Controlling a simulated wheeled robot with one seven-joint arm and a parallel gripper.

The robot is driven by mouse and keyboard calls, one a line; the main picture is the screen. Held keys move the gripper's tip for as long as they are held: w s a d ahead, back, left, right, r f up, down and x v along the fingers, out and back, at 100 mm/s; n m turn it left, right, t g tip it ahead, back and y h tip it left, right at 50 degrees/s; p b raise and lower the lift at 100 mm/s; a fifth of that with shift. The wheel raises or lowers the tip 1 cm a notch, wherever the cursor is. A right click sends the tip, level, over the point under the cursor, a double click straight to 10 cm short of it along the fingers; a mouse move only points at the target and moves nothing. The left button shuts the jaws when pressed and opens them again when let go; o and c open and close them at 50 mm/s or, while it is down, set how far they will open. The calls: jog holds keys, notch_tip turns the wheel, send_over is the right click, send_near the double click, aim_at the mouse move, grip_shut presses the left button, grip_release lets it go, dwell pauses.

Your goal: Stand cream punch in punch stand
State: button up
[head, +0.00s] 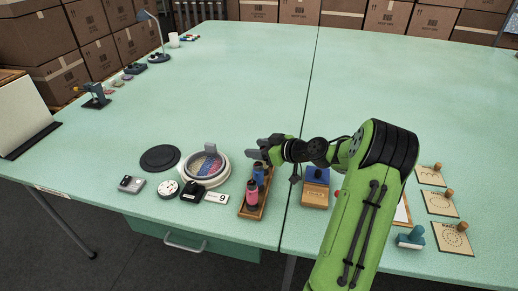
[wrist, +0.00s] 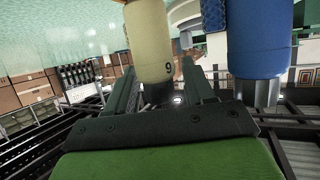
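The punch stand (head: 245,213) is a narrow wooden tray near the table's front edge. A pink punch (head: 252,193) and a blue punch (head: 258,175) stand upright in it; the blue punch also shows at right in the wrist view (wrist: 262,40). The cream punch (wrist: 150,38), marked 9, shows close up in the wrist view. My gripper (head: 257,149) is over the stand's far end. Its fingers are apart, on either side of the cream punch's metal end; firm contact is not visible. In the head view the cream punch is hidden, and its lower end is out of the wrist view.
Left of the stand are a round dish (head: 207,165), a black disc (head: 160,158), a number card (head: 216,198) and small tins. A wooden block with a blue pad (head: 316,187) stands to the right. Stamped cards (head: 452,237) lie farther right. The table's far middle is clear.

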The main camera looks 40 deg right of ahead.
jog(key=shift+r+p, duration=0.3)
jog(key=p+v, duration=0.2)
jog(key=v, duration=1)
jog(key=s+a+r+g+h, duration=0.15)
jog(key=a+g, duration=0.45)
jog(key=a, duration=1.3)
jog(key=s+a+r+m+h, duration=0.1)
jog(key=s+a+r+m, duration=0.1)
jog(key=s, duration=0.7)
jog(key=s+a+r+m+g+h, duration=0.1)
jog(key=s+a, duration=0.3)
jog(key=s, duration=0.4)
jog(key=shift+s+a+r+m+h, duration=0.35)
jog(key=shift+a+r+m+h, duration=0.05)
jog(key=shift+r+h, duration=0.2)
